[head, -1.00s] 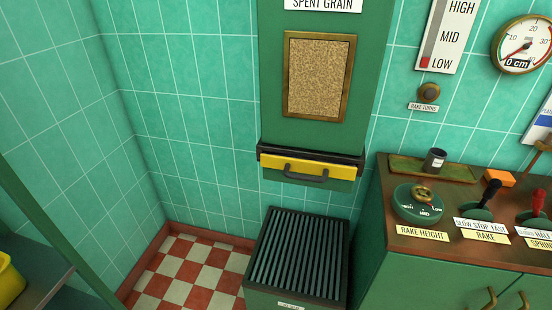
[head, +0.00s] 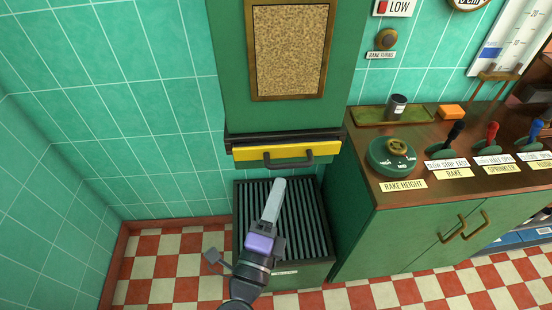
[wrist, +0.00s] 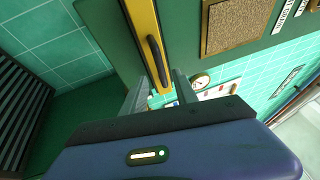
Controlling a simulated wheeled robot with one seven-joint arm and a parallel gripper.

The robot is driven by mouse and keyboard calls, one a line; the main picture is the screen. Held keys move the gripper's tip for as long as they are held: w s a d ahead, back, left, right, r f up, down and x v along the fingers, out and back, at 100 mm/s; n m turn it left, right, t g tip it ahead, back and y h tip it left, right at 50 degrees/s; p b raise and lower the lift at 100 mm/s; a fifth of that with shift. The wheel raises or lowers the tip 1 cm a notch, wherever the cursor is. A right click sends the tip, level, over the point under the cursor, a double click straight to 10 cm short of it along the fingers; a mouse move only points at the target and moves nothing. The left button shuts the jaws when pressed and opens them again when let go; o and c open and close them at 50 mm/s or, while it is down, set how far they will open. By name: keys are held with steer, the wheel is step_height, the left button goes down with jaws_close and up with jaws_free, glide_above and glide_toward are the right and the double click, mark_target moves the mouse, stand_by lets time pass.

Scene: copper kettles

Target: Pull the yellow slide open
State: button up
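The yellow slide (head: 240,154) sits in a dark frame low on the green spent grain chute (head: 236,85). It looks pushed in, with its front close against the frame. Its dark bar handle (head: 289,162) sticks out from the front. In the wrist view the yellow slide (wrist: 143,22) runs steeply, with the handle (wrist: 158,60) just beyond the fingers. My gripper (head: 279,184) is below and in front of the handle in the head view. In the wrist view my gripper (wrist: 159,92) has its two fingers apart, with nothing held between them.
A slatted dark green bin (head: 310,235) stands on the floor under the slide, beneath my gripper. A green cabinet (head: 375,235) with a brown top, dial and levers stands close on the right. The checkered floor (head: 165,270) on the left is clear.

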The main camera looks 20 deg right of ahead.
mark_target(288, 164)
steer(key=p+x, duration=0.1)
steer(key=x, duration=0.6)
steer(key=shift+w+d+r+p, duration=0.15)
steer(key=shift+w+d+p, duration=0.1)
steer(key=shift+d+p, duration=0.1)
jaws_close()
stand_by(1.1)
